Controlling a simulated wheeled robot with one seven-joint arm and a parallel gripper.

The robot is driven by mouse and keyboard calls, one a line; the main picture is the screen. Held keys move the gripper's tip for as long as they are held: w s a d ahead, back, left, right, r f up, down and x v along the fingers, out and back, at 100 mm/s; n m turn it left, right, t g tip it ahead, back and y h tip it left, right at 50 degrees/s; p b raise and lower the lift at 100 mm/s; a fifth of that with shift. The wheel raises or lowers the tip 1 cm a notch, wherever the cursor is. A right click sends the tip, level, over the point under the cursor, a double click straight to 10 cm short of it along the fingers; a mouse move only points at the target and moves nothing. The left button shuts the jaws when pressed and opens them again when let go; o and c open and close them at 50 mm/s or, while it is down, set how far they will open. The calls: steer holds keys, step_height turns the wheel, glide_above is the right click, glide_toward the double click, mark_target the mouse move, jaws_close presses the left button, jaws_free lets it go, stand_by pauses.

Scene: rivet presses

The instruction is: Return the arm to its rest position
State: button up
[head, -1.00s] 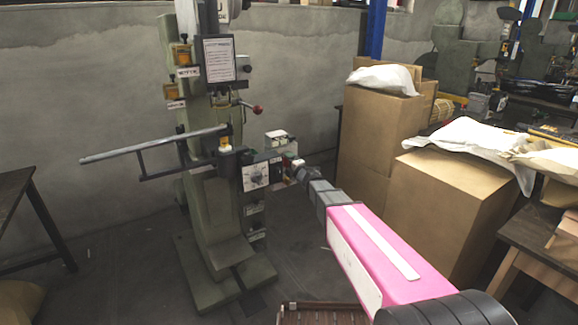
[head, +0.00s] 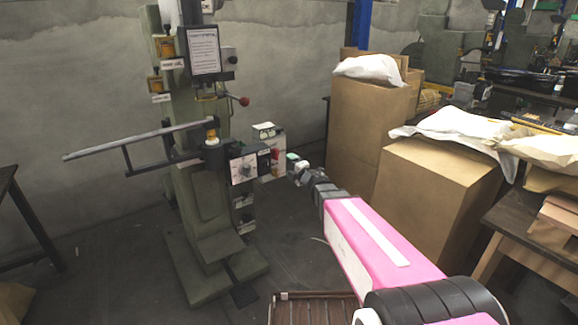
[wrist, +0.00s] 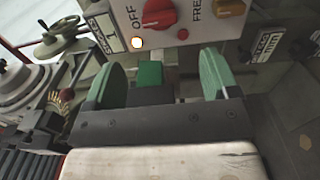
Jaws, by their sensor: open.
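My arm, pink with dark joints, reaches from the lower right towards the green rivet press (head: 200,215) in the head view. My gripper (head: 298,168) is just right of the press's control box (head: 243,168), small and partly hidden by my wrist. In the wrist view my gripper (wrist: 162,78) has two green fingers set wide apart. A small green block (wrist: 150,74) shows between them, and I cannot tell whether anything touches it. Beyond the fingertips is a panel with a red knob (wrist: 158,14) marked OFF and an orange knob (wrist: 230,7).
A long lever bar (head: 140,139) sticks out left from the press. Cardboard boxes (head: 425,195) stand to the right, one with a white sheet on top. A wooden table (head: 540,240) is at the right edge. Dark floor (head: 110,250) is open left of the press.

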steer(key=s+d+f+m+g+h, duration=0.2)
steer(key=s+d+f+m+h, duration=0.15)
steer(key=d+m+h, duration=0.35)
steer(key=s+d+f+m+g+h, duration=0.15)
steer(key=d+f+m+h, duration=0.25)
steer(key=d+m, duration=0.4)
steer(key=s+d+f+m+g, duration=0.1)
steer(key=s+f+m+g, duration=0.1)
steer(key=s, duration=0.4)
steer(key=s+f+m+g, duration=0.3)
steer(key=s+m+g, duration=0.1)
steer(key=s, duration=0.3)
steer(key=s+d+f+m+g+y, duration=0.1)
steer(key=s+f+m+g, duration=0.1)
steer(key=s+m+g, duration=0.2)
steer(key=s+g, duration=0.1)
steer(key=s, duration=0.2)
steer(key=shift+d+f, duration=0.3)
steer(key=shift+s, duration=0.1)
